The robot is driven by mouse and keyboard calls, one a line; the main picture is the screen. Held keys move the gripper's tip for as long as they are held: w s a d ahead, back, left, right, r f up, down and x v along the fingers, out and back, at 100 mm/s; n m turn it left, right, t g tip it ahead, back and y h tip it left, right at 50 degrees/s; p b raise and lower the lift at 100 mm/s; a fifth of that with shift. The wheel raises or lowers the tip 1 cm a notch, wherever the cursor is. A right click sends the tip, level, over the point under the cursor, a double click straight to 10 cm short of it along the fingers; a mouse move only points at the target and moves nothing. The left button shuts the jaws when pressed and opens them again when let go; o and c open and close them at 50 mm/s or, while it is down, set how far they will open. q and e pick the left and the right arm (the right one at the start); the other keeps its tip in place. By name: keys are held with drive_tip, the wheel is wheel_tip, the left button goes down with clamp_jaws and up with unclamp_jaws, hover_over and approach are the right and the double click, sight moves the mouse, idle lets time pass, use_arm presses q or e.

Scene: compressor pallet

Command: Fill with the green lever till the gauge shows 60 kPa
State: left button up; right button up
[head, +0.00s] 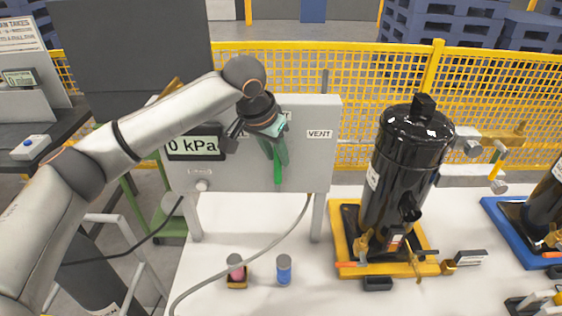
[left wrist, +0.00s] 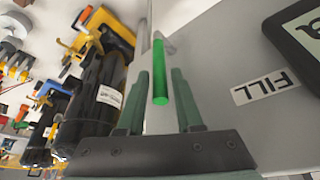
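The green lever (head: 278,168) hangs down on the front of the grey panel box (head: 310,165). My left gripper (head: 275,155) is in front of the panel at the lever. In the left wrist view the green lever (left wrist: 159,75) lies between the two fingers of the left gripper (left wrist: 160,85), with a narrow gap on each side, so the gripper looks open. A FILL label (left wrist: 278,86) shows beside the lever. My right gripper is in neither view.
A VENT label (head: 319,134) is on the panel's right. A black compressor (head: 405,165) stands on a yellow base to the right. A grey hose (head: 270,245) runs across the white table. Pink and blue capped containers (head: 284,270) stand in front. Yellow mesh fencing (head: 350,70) is behind.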

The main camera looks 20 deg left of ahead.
use_arm(q)
drive_tip(key=shift+x, duration=2.2)
drive_tip(key=shift+d, duration=0.1)
drive_tip(key=shift+c, duration=0.2)
drive_tip(key=shift+r, duration=0.1)
clamp_jaws()
